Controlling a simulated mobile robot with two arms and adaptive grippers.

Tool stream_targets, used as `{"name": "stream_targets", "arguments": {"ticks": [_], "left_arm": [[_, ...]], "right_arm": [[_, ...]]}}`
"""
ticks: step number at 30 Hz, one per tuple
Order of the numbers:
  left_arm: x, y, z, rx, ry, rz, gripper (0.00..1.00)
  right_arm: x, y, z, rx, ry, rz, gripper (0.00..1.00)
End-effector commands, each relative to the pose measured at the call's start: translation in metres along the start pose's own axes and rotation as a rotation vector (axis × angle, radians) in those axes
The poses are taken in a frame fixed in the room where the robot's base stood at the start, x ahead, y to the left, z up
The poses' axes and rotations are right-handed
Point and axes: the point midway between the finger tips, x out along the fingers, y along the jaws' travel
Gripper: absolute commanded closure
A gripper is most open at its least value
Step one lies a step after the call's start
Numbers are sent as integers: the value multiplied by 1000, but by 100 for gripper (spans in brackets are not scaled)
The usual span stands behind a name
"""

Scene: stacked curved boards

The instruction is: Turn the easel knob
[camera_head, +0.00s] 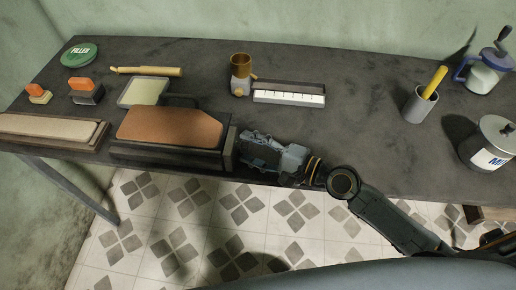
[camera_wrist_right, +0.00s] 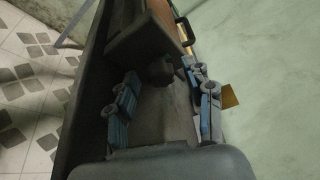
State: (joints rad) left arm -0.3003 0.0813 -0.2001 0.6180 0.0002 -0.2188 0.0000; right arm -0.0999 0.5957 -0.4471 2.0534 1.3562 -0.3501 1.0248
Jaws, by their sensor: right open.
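The easel (camera_head: 170,152) is a dark box with a brown panel on its sloped top, at the table's front edge in the head view. Its side also shows at the top of the right wrist view (camera_wrist_right: 138,42). A dark rounded shape on that side, seemingly the knob (camera_wrist_right: 160,72), lies between and just beyond my right fingers. In the head view the gripper hides it. My right gripper (camera_head: 250,150) is open beside the easel's right end, and its two blue-padded fingers stand apart in the wrist view (camera_wrist_right: 162,98). My left gripper is out of view.
A dark table (camera_head: 340,120) carries a pale board (camera_head: 45,128) left of the easel. Behind stand a brass-topped grinder (camera_head: 240,78) and a white-keyed strip (camera_head: 289,97). A cup with a yellow stick (camera_head: 420,105) and a labelled pot (camera_head: 488,145) stand right. The table's middle right is clear.

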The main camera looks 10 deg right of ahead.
Motion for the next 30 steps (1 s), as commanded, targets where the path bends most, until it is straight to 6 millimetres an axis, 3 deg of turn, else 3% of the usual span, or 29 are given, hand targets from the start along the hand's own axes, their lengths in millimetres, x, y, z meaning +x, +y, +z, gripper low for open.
{"name": "stream_targets", "arguments": {"ticks": [5, 21, 30], "left_arm": [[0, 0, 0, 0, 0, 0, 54], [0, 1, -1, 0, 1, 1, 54], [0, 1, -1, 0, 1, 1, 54]], "right_arm": [[-16, 1, -1, -1, 1, 4, 48], [-100, 1, 0, 3, 1, 2, 48], [-119, 0, 0, 1, -1, 0, 48]]}}
